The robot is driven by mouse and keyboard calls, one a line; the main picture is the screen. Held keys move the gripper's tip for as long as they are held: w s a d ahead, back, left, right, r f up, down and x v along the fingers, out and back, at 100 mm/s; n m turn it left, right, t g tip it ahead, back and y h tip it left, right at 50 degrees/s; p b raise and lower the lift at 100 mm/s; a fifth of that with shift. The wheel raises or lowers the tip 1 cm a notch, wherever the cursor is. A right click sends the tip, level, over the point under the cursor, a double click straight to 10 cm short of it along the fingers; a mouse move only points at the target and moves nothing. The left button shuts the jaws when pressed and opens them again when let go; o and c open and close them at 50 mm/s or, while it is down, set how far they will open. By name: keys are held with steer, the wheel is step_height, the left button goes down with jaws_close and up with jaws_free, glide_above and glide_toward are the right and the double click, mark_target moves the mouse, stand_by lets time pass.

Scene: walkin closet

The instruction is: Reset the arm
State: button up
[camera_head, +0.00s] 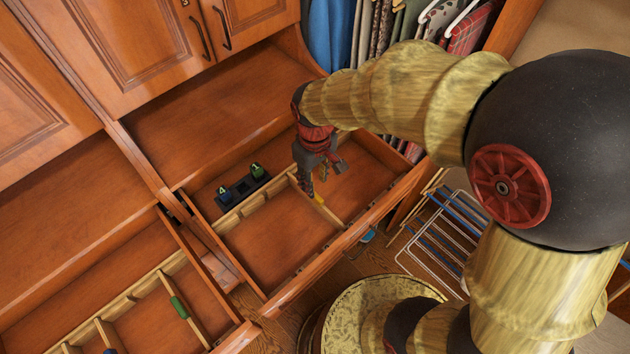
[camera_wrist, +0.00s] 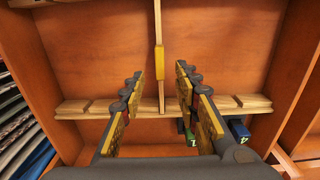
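My gripper (camera_head: 318,192) hangs at the end of my arm over the open drawer (camera_head: 283,285) in the head view. In the wrist view my gripper (camera_wrist: 160,82) has its two yellow-padded fingers spread apart with nothing between them. Below it is a wooden divider (camera_wrist: 88,107), joined by a thinner cross strip with a yellow piece (camera_wrist: 159,60) on it. Whether the fingertips touch the divider cannot be told. My arm reaches in from the right of the head view.
A dark holder (camera_head: 242,191) with small numbered pieces lies in the drawer, left of my gripper. A second open drawer (camera_head: 232,338) has a divider with a green piece (camera_head: 179,307). Cabinet doors (camera_head: 135,40) and hanging clothes (camera_head: 332,35) stand behind. A wire rack (camera_head: 440,240) stands at right.

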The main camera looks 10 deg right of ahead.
stand_by(0.5)
steer(key=shift+s, duration=0.1)
steer(key=shift+s+d+f+m+g, duration=0.15)
steer(key=shift+s+f+m, duration=0.1)
steer(key=shift+s, duration=0.2)
steer(key=shift+s+d+f+m+g, duration=0.15)
steer(key=shift+s+m, duration=0.1)
steer(key=shift+s, duration=0.15)
steer(key=s+d+r+m+t+b, duration=0.5)
steer(key=s+d+r, duration=0.5)
steer(key=r, duration=0.3)
steer(key=shift+s+d+m+t+b, duration=0.15)
steer(key=shift+d+m+t+b, duration=0.25)
steer(key=shift+d+t+b, duration=0.55)
steer(key=shift+a+g, duration=0.3)
steer(key=shift+g, duration=0.05)
